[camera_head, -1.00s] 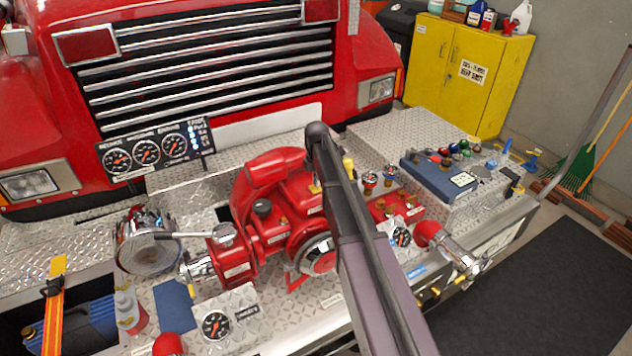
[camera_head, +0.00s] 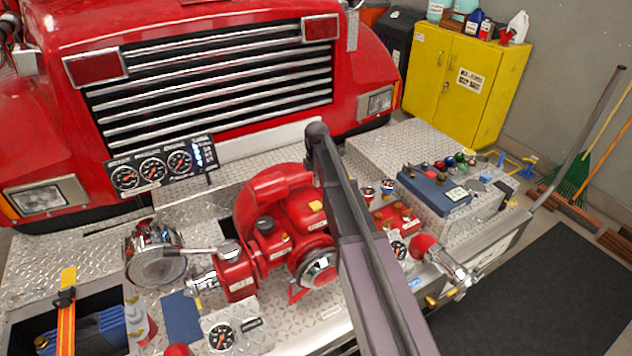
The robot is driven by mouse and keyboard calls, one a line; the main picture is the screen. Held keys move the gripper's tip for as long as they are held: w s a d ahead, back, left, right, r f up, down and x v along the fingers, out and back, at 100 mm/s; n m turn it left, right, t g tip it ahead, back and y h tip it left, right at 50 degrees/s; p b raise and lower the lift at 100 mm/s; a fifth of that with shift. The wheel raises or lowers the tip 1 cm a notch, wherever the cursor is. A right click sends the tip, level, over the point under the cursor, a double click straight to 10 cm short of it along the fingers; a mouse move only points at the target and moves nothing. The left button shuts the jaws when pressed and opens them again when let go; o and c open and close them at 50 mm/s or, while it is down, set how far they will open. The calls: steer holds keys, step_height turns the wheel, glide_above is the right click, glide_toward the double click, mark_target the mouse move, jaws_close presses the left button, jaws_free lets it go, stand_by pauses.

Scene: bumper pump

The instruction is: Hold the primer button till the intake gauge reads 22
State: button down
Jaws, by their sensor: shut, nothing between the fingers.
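A black panel (camera_head: 162,166) with three round gauges stands on the truck's bumper at left. Its labels and needle readings are too small to read surely. Another gauge (camera_head: 220,337) sits low at the front, and one more gauge (camera_head: 398,250) sits right of my arm. The red pump (camera_head: 283,228) is in the middle, partly behind my arm. A box at right carries several coloured knobs or buttons (camera_head: 450,163); I cannot tell which, if any, is the primer button. My arm crosses the middle from the bottom edge; my gripper does not show.
The truck's slatted grille (camera_head: 215,75) rises behind the bumper. A chrome fitting (camera_head: 153,255) is left of the pump, and a red-and-chrome outlet (camera_head: 447,265) juts out at right. A yellow cabinet (camera_head: 455,85) stands behind; a dark mat (camera_head: 540,270) covers clear floor.

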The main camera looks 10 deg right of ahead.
steer(key=shift+r+p, duration=1.05)
steer(key=shift+r, duration=0.35)
steer(key=s+f+m+b, duration=1)
steer(key=s, duration=0.4)
steer(key=s+f+m+b, duration=1.1)
steer(key=s, duration=0.4)
steer(key=shift+m, duration=0.3)
steer(key=shift+f, duration=0.1)
stand_by(0.7)
